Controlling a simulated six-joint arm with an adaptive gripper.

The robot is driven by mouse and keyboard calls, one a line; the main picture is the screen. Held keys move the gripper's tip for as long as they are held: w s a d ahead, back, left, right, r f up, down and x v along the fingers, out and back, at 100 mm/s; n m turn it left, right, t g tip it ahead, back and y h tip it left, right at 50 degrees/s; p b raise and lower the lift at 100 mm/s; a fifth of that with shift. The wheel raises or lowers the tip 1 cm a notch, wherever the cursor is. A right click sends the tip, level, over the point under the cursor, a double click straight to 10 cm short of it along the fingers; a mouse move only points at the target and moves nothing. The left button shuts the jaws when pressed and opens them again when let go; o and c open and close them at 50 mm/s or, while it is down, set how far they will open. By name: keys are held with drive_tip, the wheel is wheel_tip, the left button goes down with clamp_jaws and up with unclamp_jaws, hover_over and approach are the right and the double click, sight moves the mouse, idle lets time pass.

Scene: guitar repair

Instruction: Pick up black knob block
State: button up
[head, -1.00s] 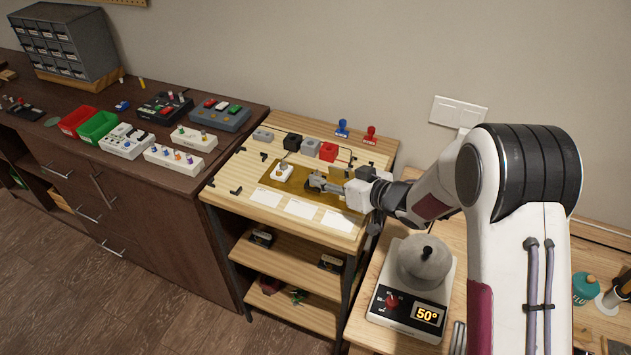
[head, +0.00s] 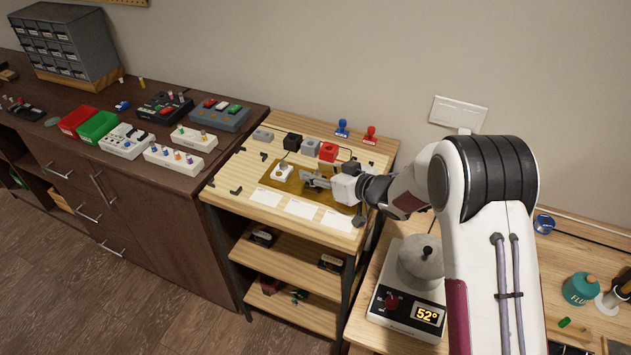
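The black block (head: 293,141) stands at the back of the small wooden table, in a row with grey and red blocks. No separate knob on it can be made out at this size. My gripper (head: 305,178) is low over the brown mat (head: 289,186), in front of the row and a little right of the black block, apart from it. Its fingers point left. They are too small to show whether they are open or shut, and I see nothing clearly held.
A grey block (head: 310,147) and a red block (head: 328,151) stand right of the black one; another grey block (head: 263,135) is left. A small white block (head: 284,171) is left of my gripper. White cards (head: 299,207) lie in front. A heater (head: 405,291) stands right.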

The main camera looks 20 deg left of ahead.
idle(0.3)
clamp_jaws()
drive_tip(key=shift+r, duration=0.1)
drive_tip(key=shift+r, duration=4.9)
